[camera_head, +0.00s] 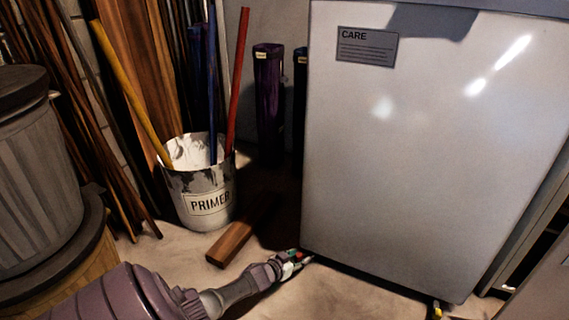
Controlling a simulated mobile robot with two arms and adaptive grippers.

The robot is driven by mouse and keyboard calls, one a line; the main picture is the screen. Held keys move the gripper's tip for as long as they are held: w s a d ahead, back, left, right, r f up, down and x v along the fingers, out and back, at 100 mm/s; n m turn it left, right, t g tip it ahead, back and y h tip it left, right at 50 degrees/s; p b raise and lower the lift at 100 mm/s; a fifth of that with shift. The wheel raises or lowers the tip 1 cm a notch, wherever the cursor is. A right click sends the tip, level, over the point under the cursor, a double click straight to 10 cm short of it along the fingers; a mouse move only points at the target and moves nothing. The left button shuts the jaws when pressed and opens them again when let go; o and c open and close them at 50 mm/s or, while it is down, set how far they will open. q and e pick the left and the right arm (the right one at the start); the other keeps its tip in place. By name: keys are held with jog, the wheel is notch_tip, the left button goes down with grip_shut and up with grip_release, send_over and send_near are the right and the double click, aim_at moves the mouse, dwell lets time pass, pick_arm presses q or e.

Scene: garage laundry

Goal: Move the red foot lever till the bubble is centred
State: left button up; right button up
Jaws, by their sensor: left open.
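My left gripper (296,262) reaches in from the lower left, low over the floor, at the bottom left corner of a large white appliance (420,160). It is open. A small patch of red shows at its fingertips, close under the appliance's corner; it is too small to tell whether this is the red foot lever or whether the fingers touch it. No bubble level can be made out. A small yellow part (437,311) shows under the appliance's bottom edge at the right. My right gripper is out of view.
A primer bucket (202,200) holding coloured poles stands left of the appliance. A wooden plank (240,234) lies on the floor between bucket and gripper. A grey lidded bin (35,170) stands at far left. Floor before the appliance looks clear.

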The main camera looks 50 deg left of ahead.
pick_arm(q)
jog(key=a+v, duration=0.1)
jog(key=v, duration=1)
jog(key=shift+d, duration=0.4)
